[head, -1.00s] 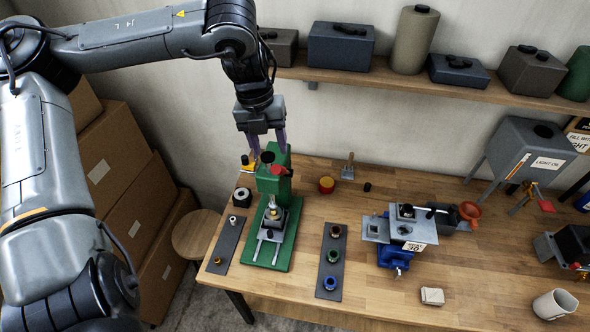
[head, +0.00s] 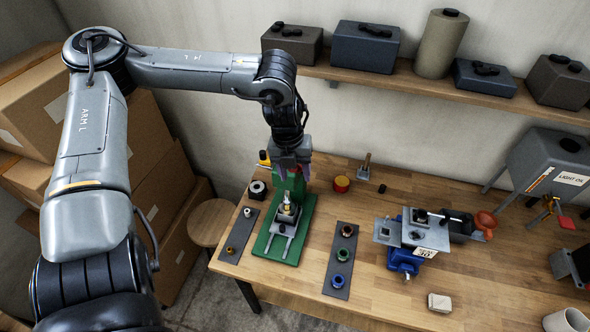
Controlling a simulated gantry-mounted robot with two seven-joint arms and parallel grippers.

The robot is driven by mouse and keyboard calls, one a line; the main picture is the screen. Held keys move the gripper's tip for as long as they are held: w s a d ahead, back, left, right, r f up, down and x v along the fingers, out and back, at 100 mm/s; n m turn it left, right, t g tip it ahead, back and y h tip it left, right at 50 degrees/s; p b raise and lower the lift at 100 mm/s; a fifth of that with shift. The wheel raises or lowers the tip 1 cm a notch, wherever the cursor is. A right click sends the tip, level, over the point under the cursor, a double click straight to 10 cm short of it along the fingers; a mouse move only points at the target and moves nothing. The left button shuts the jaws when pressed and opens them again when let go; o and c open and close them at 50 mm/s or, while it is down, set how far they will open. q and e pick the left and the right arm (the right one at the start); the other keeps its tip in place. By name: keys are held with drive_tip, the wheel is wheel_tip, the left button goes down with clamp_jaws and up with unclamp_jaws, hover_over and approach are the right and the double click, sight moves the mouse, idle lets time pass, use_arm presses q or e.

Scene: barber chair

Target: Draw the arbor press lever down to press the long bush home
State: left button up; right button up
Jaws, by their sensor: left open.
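The green arbor press (head: 283,237) stands on the left part of the wooden bench. A brass-coloured bush (head: 288,207) stands upright on its plate under the ram. My left gripper (head: 290,172) is open, pointing down at the top of the press. Its fingers cover much of the head, the red part and most of the lever. I cannot tell whether they touch anything. My right gripper is not in view.
Dark strips with small parts lie left (head: 237,236) and right (head: 342,262) of the press. A black ring (head: 257,190) and a red tin (head: 341,184) stand nearby. A blue vice (head: 403,259) stands further right. The shelf (head: 420,82) runs behind. The bench front is mostly clear.

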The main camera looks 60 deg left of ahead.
use_arm(q)
clamp_jaws()
idle(0.3)
drive_tip(key=shift+f, duration=0.1)
